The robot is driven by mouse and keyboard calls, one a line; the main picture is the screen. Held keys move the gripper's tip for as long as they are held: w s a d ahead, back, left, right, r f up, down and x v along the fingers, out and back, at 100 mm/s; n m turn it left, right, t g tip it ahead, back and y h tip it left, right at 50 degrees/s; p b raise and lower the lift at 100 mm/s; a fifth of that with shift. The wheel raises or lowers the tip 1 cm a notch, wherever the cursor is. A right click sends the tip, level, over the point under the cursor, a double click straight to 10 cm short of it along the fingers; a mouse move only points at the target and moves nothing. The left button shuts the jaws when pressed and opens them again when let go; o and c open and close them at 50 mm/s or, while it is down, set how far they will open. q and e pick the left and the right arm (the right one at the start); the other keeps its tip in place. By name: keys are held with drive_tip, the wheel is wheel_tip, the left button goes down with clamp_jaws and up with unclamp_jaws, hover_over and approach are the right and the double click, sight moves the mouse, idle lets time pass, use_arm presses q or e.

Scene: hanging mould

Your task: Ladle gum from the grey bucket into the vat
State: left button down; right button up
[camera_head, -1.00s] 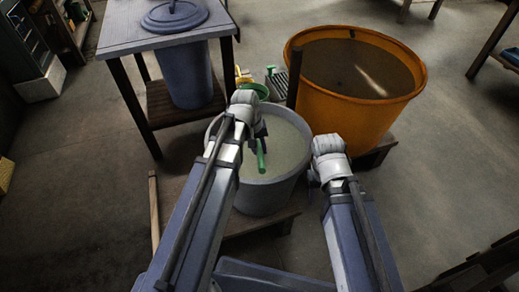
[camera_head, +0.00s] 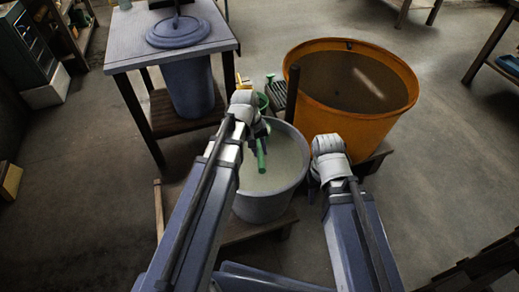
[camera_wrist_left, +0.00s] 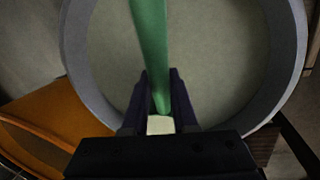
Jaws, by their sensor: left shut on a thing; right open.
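The grey bucket (camera_head: 262,208) stands in front of me with pale, cloudy liquid in it. My left gripper (camera_head: 260,133) is over the bucket, shut on the green handle of the ladle (camera_head: 261,155). In the left wrist view the handle (camera_wrist_left: 149,45) passes between the fingers (camera_wrist_left: 160,100) above the liquid. A green round part (camera_head: 263,101) shows behind the left wrist; I cannot tell whether it belongs to the ladle. The orange vat (camera_head: 383,127), holding dark liquid, stands behind and right. My right gripper (camera_head: 313,180) is open right of the bucket, mostly hidden by its wrist.
A table (camera_head: 119,50) at the back left bears a blue-grey lid (camera_head: 178,33), with a blue bin (camera_head: 189,85) under it. A dark post (camera_head: 292,92) stands by the vat. A wooden stick (camera_head: 158,208) is left of the bucket. Floor is open at right.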

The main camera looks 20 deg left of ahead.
sight(260, 148)
use_arm(q)
drive_tip(key=shift+r+p, duration=3.5)
drive_tip(key=shift+r, duration=0.45)
